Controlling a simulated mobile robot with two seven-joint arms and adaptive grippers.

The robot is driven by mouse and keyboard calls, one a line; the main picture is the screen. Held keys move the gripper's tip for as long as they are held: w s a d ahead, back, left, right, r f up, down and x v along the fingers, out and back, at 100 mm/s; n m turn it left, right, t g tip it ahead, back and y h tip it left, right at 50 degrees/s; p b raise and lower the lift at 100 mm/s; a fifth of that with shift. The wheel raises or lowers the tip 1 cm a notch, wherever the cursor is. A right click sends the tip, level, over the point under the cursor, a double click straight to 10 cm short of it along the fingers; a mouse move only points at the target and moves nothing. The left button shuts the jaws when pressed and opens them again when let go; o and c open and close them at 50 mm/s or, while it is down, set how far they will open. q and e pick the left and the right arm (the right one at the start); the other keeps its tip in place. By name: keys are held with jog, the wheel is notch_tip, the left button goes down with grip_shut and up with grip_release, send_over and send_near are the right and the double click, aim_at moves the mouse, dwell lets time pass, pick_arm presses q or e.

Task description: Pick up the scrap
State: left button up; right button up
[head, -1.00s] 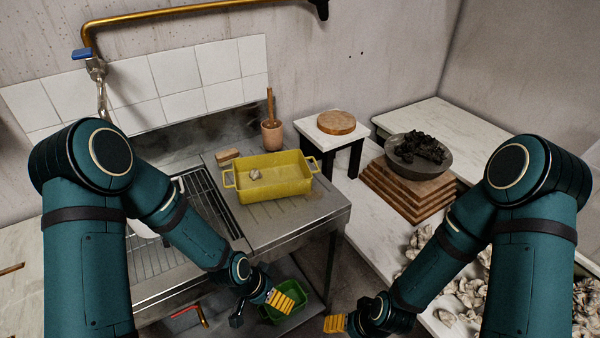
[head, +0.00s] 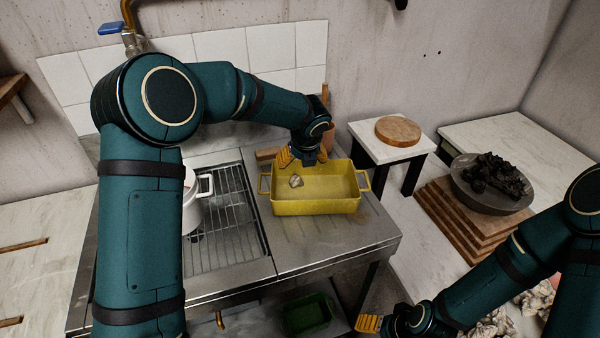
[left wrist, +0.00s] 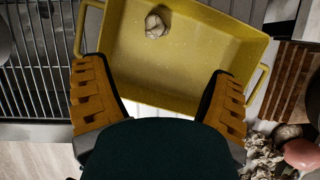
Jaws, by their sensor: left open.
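The scrap (head: 296,181) is a small pale, crumpled lump lying inside the yellow tub (head: 318,207), toward its left side. In the left wrist view the scrap (left wrist: 157,23) lies on the floor of the tub (left wrist: 185,62), near the top of the picture and beyond the fingertips. My left gripper (head: 301,157) is over the back rim of the tub, open and empty, its fingers (left wrist: 160,85) spread wide. My right gripper (head: 368,323) is low at the bottom of the head view, away from the tub; whether its jaws are apart is unclear.
The tub stands on a steel sink unit (head: 285,238), right of a wire rack (head: 225,225) with a white pot (head: 192,205). A wooden block (head: 268,155) and a partly hidden terracotta pot (head: 329,140) are behind. A small table (head: 370,148) and a dark bowl (head: 470,193) stand right.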

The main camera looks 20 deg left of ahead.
aim_at(297, 180)
pick_arm(q)
jog(key=b+x, duration=0.1)
jog(key=x, duration=0.7)
jog(key=shift+s+f, duration=0.15)
jog(key=shift+f, duration=0.05)
jog(key=shift+b+x, duration=0.95)
jog(key=shift+x, duration=1.9)
jog(key=shift+a+r, duration=0.1)
jog(key=shift+a, duration=0.1)
jog(key=shift+s, duration=0.1)
grip_shut()
